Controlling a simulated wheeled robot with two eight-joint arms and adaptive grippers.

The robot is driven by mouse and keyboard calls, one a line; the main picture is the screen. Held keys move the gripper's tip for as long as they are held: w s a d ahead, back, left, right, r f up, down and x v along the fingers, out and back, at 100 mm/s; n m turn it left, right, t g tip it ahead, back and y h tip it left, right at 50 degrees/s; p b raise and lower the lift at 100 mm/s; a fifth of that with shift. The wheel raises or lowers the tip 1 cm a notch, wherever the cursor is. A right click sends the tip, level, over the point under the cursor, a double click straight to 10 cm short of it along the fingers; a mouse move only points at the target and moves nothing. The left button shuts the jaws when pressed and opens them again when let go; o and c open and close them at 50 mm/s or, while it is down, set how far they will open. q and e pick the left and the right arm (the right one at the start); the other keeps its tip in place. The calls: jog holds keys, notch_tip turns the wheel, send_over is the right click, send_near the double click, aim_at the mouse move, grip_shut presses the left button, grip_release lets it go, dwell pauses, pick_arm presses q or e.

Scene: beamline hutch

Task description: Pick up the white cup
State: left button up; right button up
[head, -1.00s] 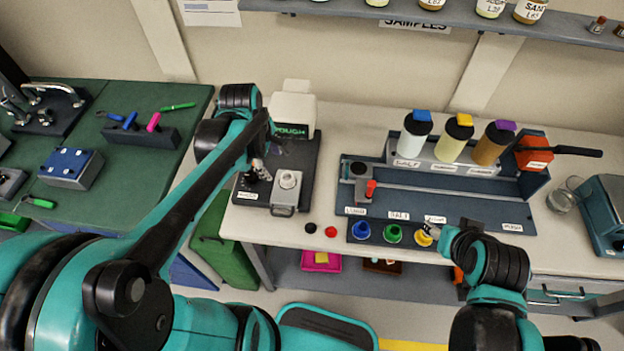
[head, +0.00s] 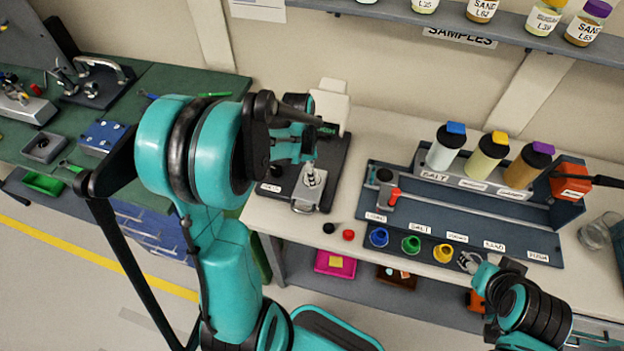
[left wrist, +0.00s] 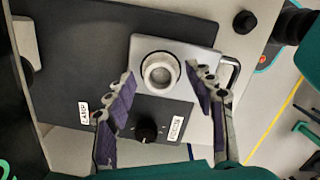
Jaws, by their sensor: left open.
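The white cup (left wrist: 159,72), a round white ring seen from above, sits on a square metal plate (left wrist: 196,62) in the left wrist view. In the head view the cup (head: 313,179) shows on its dark base beside the white instrument. My left gripper (left wrist: 160,76) is open, with one purple-padded finger towards each side of the cup; whether they touch it cannot be told. In the head view my left gripper (head: 306,158) is above the cup, partly hidden by its own arm.
A black knob (left wrist: 146,131) stands on the dark base near the cup. The white instrument (head: 330,105) rises behind it. Bare bench top (head: 385,130) lies between instrument and tray.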

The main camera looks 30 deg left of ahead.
pick_arm(q)
grip_shut()
dwell(0.3)
jog(key=shift+r+p, duration=0.3)
jog(key=shift+r, duration=0.25)
notch_tip(320, 180, up, 3)
jog(key=shift+f+p, duration=0.1)
jog(key=shift+p, duration=0.45)
jog(key=d+r+p, duration=0.1)
jog(key=d+r, duration=0.2)
jog(key=d, duration=0.3)
jog(key=s+d+r+p, duration=0.1)
jog(key=d+r, duration=0.3)
jog(key=d, duration=0.1)
jog(key=shift+d+p, duration=0.3)
jog(key=shift+d, duration=0.05)
